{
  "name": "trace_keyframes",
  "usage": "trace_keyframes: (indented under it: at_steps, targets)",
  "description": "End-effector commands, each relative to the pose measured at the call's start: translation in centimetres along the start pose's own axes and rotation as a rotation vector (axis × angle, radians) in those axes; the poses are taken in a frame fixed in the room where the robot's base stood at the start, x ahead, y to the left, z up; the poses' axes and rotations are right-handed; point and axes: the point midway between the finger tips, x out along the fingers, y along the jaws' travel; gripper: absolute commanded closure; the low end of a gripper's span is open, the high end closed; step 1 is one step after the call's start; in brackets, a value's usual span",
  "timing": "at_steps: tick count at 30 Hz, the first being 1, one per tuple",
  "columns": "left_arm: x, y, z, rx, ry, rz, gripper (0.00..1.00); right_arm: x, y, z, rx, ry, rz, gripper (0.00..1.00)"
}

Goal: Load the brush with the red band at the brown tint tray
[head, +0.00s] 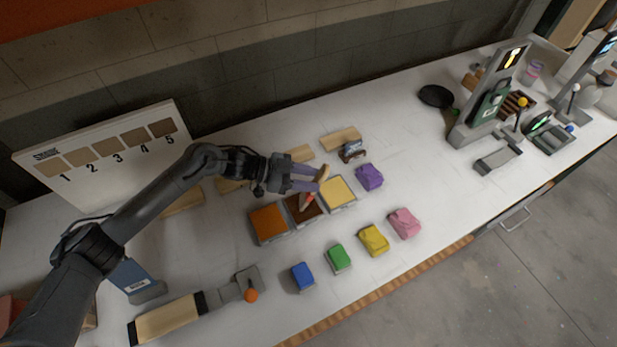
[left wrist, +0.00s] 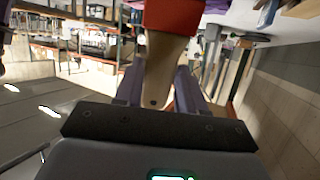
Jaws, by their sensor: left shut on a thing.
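My left gripper (head: 316,182) is shut on the brush, whose pale wooden handle (head: 323,173) sticks out past the fingertips. The brush's red band (head: 306,199) shows below the fingers, over the brown tint tray (head: 317,217). The tray is the middle one of three, with dark brown tint. I cannot tell whether the brush tip touches the tint. In the left wrist view the wooden handle (left wrist: 165,65) lies between the fingers, with the red band (left wrist: 172,15) at the top edge.
An orange tray (head: 268,222) and a yellow tray (head: 338,191) flank the brown one. Several coloured blocks, such as the purple one (head: 369,177), stand nearby. A numbered swatch board (head: 100,155) stands at the back left.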

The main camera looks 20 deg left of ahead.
Motion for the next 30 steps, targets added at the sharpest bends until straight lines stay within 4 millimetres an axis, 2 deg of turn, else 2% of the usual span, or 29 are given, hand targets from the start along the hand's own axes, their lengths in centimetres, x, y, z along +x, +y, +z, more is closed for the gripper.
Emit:
trace_keyframes:
  at_steps: [30]
  targets:
    - [0.26,0.03,0.65,0.0,0.001,0.0,0.91,0.41,-0.16,0.09,0.007,0.001,-0.005,0.57]
